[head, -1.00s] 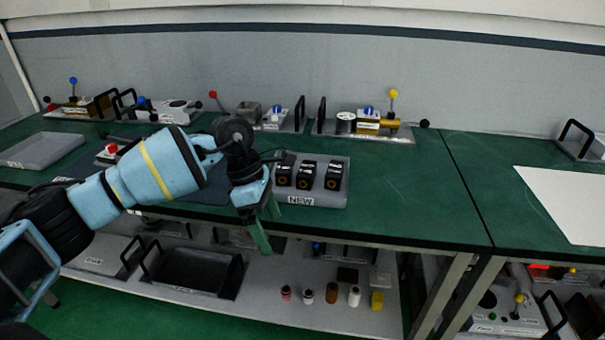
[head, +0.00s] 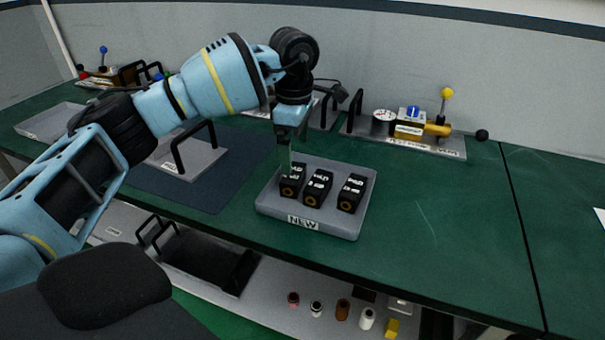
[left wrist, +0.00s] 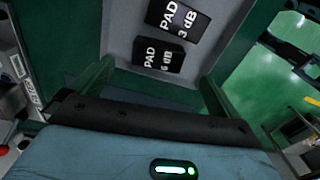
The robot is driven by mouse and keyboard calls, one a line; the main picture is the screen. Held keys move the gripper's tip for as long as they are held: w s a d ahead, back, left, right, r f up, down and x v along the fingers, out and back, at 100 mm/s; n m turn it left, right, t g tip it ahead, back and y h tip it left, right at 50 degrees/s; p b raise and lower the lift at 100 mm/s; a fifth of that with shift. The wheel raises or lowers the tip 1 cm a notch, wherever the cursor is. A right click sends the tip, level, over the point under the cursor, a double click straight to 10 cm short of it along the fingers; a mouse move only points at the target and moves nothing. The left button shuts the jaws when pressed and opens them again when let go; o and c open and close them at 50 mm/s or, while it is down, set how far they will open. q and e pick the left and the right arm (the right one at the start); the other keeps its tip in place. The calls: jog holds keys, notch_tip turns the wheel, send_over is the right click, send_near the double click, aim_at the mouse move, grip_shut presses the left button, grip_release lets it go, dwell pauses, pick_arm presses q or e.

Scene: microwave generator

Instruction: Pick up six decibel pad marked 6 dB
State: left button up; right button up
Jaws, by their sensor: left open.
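The pad marked 6 dB (left wrist: 158,55) is a small black block with white lettering, seen between my finger lines in the left wrist view. In the head view it matches the leftmost black block (head: 291,184) in the grey tray labelled NEW (head: 300,222). A pad marked 3 dB (left wrist: 178,20) stands beside it, and shows as the middle block (head: 318,187) in the head view. My left gripper (head: 285,168) is open, points down over the tray's left part, and is close to the 6 dB pad; contact cannot be told. My right gripper is out of view.
A third black pad (head: 351,194) stands at the tray's right. A handled grey plate (head: 188,158) lies on a dark mat left of the tray. Fixtures with a yellow knob (head: 447,92) stand behind. The green bench (head: 440,215) right of the tray is clear.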

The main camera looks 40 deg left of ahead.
aim_at(293, 174)
pick_arm(q)
jog(key=shift+s+f, duration=0.15)
jog(key=shift+s, duration=0.05)
jog(key=shift+f, duration=0.35)
jog(key=shift+w+f, duration=0.1)
jog(key=shift+f, duration=0.75)
jog(key=shift+a+f, duration=0.2)
jog(key=shift+f, duration=1.1)
jog(key=shift+a+f, duration=0.15)
jog(key=shift+f, duration=1.15)
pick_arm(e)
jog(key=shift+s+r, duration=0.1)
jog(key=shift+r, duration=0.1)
pick_arm(q)
jog(key=c, duration=1.1)
jog(key=shift+o, duration=0.2)
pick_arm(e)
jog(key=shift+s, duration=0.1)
pick_arm(q)
jog(key=shift+r, duration=0.15)
